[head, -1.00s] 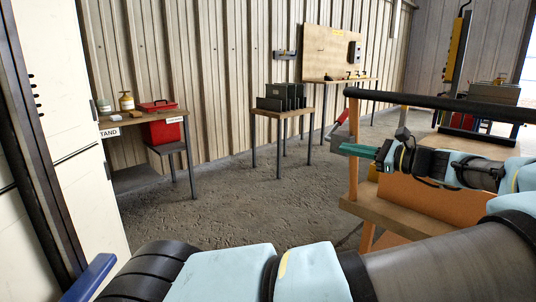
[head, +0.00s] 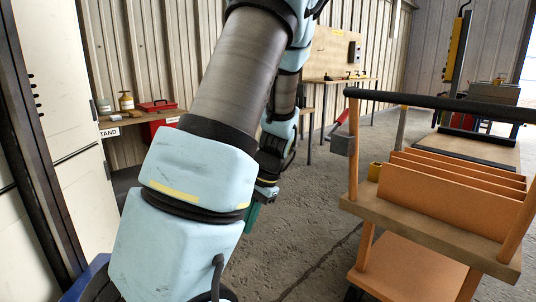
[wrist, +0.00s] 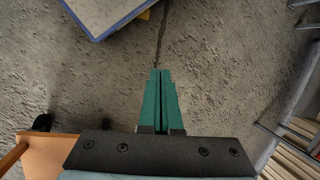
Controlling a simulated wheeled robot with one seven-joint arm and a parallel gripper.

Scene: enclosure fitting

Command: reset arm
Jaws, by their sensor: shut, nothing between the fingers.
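My gripper (wrist: 160,75) shows in the wrist view with its two green fingers shut together and nothing between them. It points over bare concrete floor, apart from any object. In the head view my arm is folded upright across the middle, and only a small green part of the gripper (head: 251,217) shows behind it. The fingertips are hidden there.
An orange cart (head: 440,226) with upright dividers stands at the right. A shelf table with a red box (head: 157,106) is at the left, partly behind my arm. A board (head: 331,55) hangs at the back wall. Floor (head: 315,235) between arm and cart is clear.

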